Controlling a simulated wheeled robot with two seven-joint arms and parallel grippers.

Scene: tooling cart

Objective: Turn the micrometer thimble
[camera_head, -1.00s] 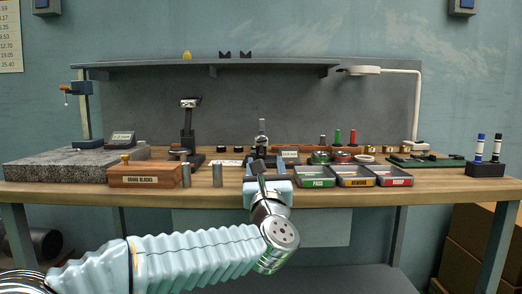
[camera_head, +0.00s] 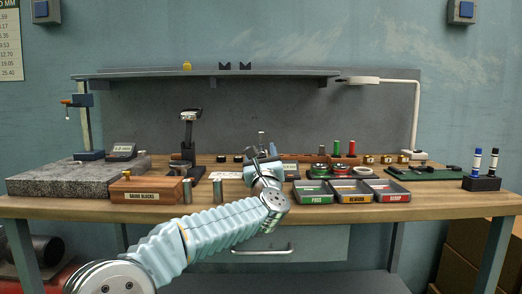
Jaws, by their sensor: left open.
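My left gripper (camera_head: 262,161) is open over the middle of the bench, its arm reaching up from the lower left. Just behind it, a small upright metal part (camera_head: 262,138) shows, which looks like part of the micrometer on its stand. The gripper hides most of it, and I cannot make out the thimble or whether the fingers touch it. A small digital display (camera_head: 290,169) stands just right of the gripper. My right gripper is not in view.
PASS (camera_head: 313,192), REWORK (camera_head: 350,191) and SCRAP (camera_head: 386,190) trays line the front edge, right of my arm. Left are a GAUGE BLOCKS box (camera_head: 150,191), metal cylinders (camera_head: 218,190), a dark gauge stand (camera_head: 190,145) and a granite plate (camera_head: 65,180). A lamp (camera_head: 416,110) stands right.

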